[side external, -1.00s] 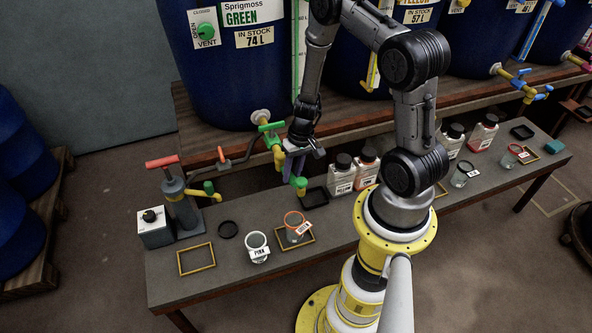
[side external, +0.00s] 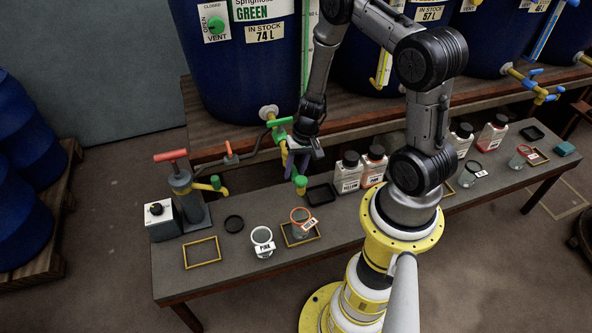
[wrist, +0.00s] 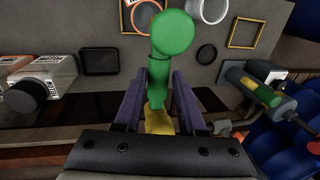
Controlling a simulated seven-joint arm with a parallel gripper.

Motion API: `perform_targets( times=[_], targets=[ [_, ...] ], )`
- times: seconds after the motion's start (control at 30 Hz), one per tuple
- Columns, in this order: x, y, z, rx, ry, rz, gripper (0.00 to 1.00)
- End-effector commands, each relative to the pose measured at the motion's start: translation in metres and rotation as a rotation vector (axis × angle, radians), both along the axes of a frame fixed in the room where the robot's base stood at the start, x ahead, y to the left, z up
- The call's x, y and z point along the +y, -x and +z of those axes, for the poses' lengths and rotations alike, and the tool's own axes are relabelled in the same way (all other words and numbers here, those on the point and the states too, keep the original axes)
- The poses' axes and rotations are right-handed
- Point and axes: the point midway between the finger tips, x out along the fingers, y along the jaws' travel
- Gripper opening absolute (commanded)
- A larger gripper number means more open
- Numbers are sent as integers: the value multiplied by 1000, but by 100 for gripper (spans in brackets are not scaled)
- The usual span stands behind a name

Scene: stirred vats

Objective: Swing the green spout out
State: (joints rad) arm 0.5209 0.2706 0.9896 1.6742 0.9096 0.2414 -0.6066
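The green spout is a yellow swing pipe with a green end. It hangs below the green-handled tap (side external: 280,123) of the SPRIGMOSS GREEN vat (side external: 244,80). The spout's green end (side external: 300,182) is over the bench, and it also shows large in the wrist view (wrist: 174,33). My gripper (side external: 297,163) points down at the pipe. The exact contact is partly hidden.
An orange-rimmed cup (side external: 299,220) in a yellow frame and a white PINK cup (side external: 263,240) stand on the bench nearby. Labelled bottles (side external: 348,172) stand just right of the spout.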

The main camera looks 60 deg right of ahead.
Motion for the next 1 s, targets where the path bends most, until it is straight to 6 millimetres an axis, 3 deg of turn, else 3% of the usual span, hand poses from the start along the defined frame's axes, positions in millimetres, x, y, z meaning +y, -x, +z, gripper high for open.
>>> perform_targets(
  times=[0.03,0.1,0.53,0.67,1.0],
  targets=[
    [0,-1,0,-1,2,1,49],
    [0,0,0,-1,1,2,62],
    [-1,1,7,0,1,2,62],
    [-4,4,25,-1,1,3,62],
    [-14,13,95,-4,3,2,62]
  ],
)
